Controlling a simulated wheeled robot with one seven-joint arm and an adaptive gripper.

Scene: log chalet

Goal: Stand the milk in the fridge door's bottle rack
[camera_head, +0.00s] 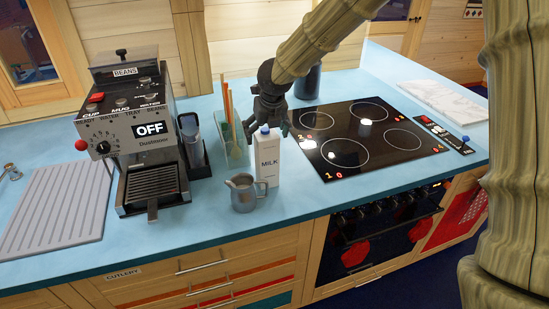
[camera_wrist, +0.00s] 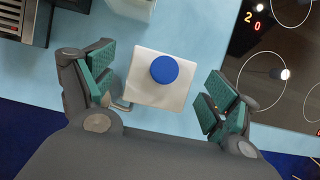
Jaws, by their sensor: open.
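The milk (camera_head: 267,160) is a white carton with a blue cap, upright on the blue counter between the coffee machine and the hob. In the wrist view I see the milk (camera_wrist: 158,79) from above, its blue cap near the middle. My gripper (camera_head: 268,122) is above the carton in the head view. In the wrist view my gripper (camera_wrist: 158,92) is open, with one green-padded finger on each side of the carton and gaps to both. The fridge and its door rack are not in view.
A metal jug (camera_head: 243,193) stands close by the carton, at its front left. The coffee machine (camera_head: 139,130) is to the left. A glass-like holder with sticks (camera_head: 231,140) is behind. The black hob (camera_head: 360,138) lies to the right, and the counter's front edge is near.

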